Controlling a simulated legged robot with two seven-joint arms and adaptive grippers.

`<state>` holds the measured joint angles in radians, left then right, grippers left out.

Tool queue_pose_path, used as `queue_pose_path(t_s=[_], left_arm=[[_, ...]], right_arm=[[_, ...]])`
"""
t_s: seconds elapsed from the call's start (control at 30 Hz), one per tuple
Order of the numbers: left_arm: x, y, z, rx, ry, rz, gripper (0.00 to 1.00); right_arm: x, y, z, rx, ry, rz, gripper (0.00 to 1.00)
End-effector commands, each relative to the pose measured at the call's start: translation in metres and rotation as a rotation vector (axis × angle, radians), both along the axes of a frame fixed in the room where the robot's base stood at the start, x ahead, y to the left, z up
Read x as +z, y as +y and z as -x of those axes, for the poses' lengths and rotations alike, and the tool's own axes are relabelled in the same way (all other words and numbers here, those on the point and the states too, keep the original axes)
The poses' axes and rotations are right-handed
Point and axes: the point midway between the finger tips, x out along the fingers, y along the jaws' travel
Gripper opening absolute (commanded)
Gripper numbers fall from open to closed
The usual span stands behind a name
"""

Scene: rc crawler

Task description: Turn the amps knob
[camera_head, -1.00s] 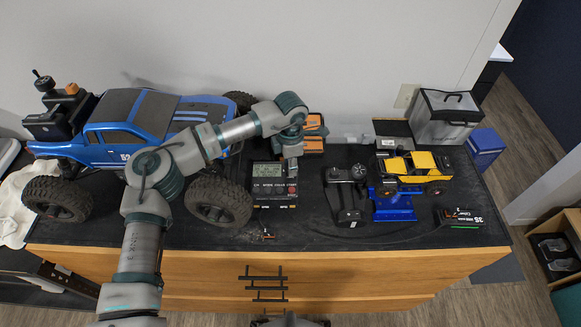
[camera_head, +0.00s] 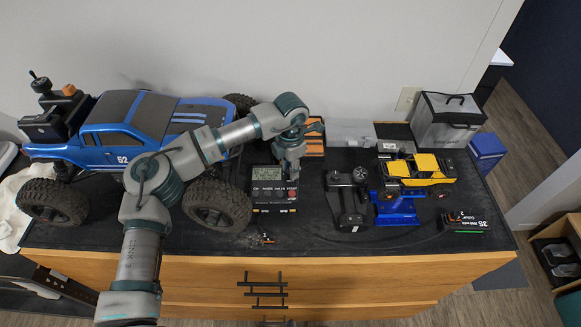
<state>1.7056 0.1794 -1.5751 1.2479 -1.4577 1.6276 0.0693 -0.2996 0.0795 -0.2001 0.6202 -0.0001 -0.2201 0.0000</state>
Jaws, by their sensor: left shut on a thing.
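The charger (camera_head: 268,193) is a small black box with a grey display and labelled controls, lying on the black counter top in the middle. My left arm comes in from the left and reaches over the blue truck. My left gripper (camera_head: 291,173) points down at the charger's right edge, beside the display. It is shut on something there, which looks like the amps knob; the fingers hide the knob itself. My right gripper does not show.
A large blue truck (camera_head: 130,143) stands at the left. A black transmitter (camera_head: 347,200), a yellow crawler (camera_head: 420,168) on a blue stand (camera_head: 396,210) and a battery pack (camera_head: 463,222) are at the right.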

Motion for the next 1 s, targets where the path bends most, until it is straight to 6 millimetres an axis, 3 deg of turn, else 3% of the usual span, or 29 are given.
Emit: queue_pose_path(t_s=[0.03,0.07,0.17,0.57,1.0], left_arm=[[0.000,-0.001,0.001,-0.002,0.002,0.000,0.00],[0.000,-0.001,0.001,-0.002,0.002,0.000,0.31],[0.000,-0.001,0.001,-0.002,0.001,0.000,0.54],[0.008,0.000,0.000,-0.001,-0.001,0.000,0.54],[0.097,-0.001,-0.001,-0.001,-0.001,-0.001,0.54]], right_arm=[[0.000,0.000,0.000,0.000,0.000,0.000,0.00],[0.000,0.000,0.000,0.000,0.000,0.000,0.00],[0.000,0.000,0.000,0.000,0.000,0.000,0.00],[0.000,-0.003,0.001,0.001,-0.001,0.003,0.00],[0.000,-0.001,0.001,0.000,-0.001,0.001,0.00]])
